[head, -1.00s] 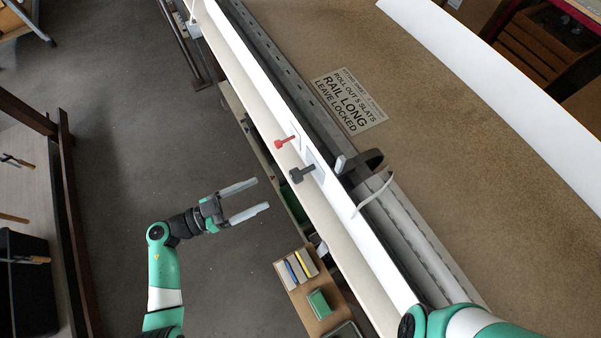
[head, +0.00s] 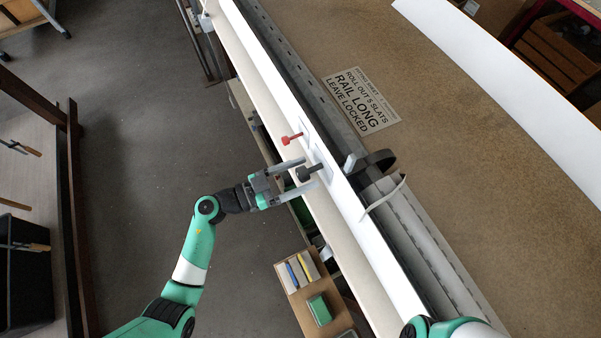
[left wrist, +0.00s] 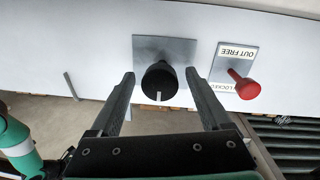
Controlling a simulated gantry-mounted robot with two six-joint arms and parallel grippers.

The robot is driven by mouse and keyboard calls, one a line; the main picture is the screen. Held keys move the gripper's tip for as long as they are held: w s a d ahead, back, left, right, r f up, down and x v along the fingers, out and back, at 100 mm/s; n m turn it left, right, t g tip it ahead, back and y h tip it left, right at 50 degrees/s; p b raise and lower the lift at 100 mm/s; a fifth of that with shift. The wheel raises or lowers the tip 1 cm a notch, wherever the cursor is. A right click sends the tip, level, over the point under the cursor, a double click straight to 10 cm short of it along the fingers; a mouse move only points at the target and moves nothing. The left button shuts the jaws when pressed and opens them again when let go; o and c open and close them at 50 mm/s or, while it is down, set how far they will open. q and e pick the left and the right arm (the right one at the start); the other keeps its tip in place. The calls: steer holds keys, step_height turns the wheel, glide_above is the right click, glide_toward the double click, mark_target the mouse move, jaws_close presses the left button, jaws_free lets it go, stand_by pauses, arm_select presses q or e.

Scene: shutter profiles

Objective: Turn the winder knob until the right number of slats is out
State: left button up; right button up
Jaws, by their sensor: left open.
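The black winder knob (head: 308,172) sticks out from the white box face (head: 345,198). In the left wrist view the knob (left wrist: 159,82) has a pale mark pointing down and sits on a grey plate. My left gripper (head: 301,174) is open, with its fingers on either side of the knob; in the wrist view gaps show beside it. A red lever (head: 292,139) sits next to the knob, by a plate reading OUT FREE and LOCKED (left wrist: 233,62). A sign (head: 361,101) reads ROLL OUT 5 SLATS, RAIL LONG, LEAVE LOCKED. My right gripper is out of view.
A grey slatted strip (head: 425,235) lies along the box on the brown bench (head: 470,150), near a dark curved band (head: 375,163). A small wooden stand (head: 308,290) with coloured blocks is below. Open floor lies left.

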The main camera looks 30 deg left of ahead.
arm_select(q)
jaws_close()
stand_by(0.3)
